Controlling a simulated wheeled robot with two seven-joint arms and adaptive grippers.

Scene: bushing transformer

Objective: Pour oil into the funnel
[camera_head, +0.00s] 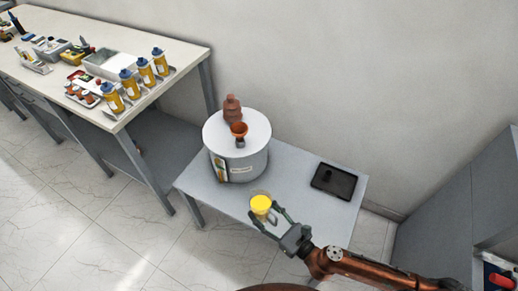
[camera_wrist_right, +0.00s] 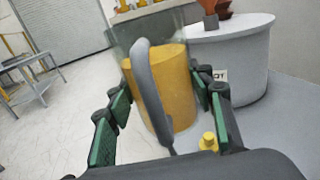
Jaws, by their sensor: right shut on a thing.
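The oil is yellow and sits in a clear jug (camera_head: 261,203) with a grey handle, at the near edge of the low table. In the right wrist view the jug of oil (camera_wrist_right: 178,92) stands upright, its handle facing the camera. My right gripper (camera_head: 265,214) is shut on the jug, its green-padded fingers at either side. Whether the jug touches the table is unclear. The orange-brown funnel (camera_head: 239,128) sits on the lid of the white round transformer (camera_head: 246,165), behind and left of the jug. My left gripper is not in view.
A brown ribbed bushing (camera_head: 232,107) stands on the transformer lid behind the funnel. A dark tray (camera_head: 345,190) with a black piece lies at the table's right. A workbench (camera_head: 120,46) at left holds bottles and boxes. A grey cabinet (camera_head: 450,195) stands at right.

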